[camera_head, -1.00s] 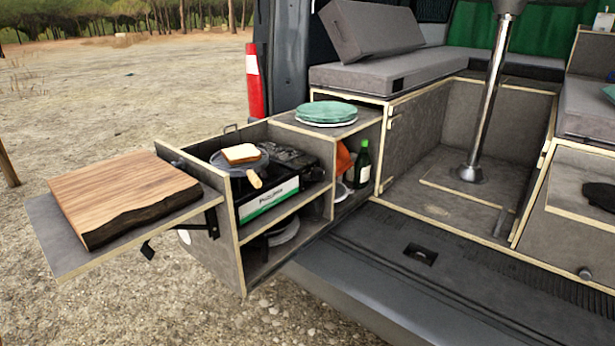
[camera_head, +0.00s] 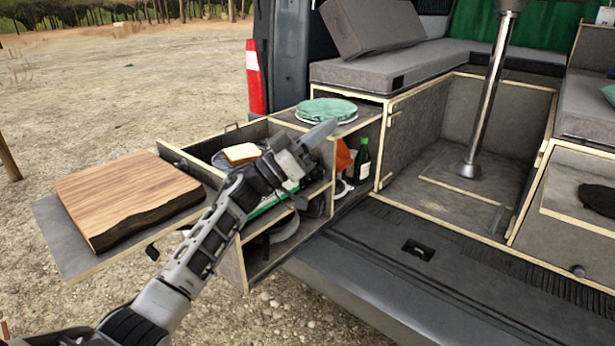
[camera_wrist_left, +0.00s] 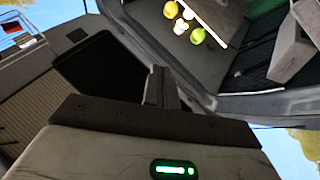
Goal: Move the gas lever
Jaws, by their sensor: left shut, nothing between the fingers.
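The camping stove (camera_head: 257,210) sits in the pull-out kitchen unit in the head view. My left arm crosses in front of it and hides most of it. Only part of its green-striped front shows. I cannot make out the gas lever. A pan holding a slice of bread (camera_head: 241,153) is on the stove's left side. My left gripper (camera_head: 327,131) is shut and empty, just in front of the plates and above the stove's right end. I cannot tell whether it touches anything. Its closed fingers also show in the left wrist view (camera_wrist_left: 161,88). My right gripper is not in view.
Stacked green plates (camera_head: 327,110) stand on the unit behind my fingers. A green bottle (camera_head: 362,160) stands in the compartment to the right. A wooden board (camera_head: 125,195) lies on the side shelf at left. A metal table post (camera_head: 490,95) rises in the van.

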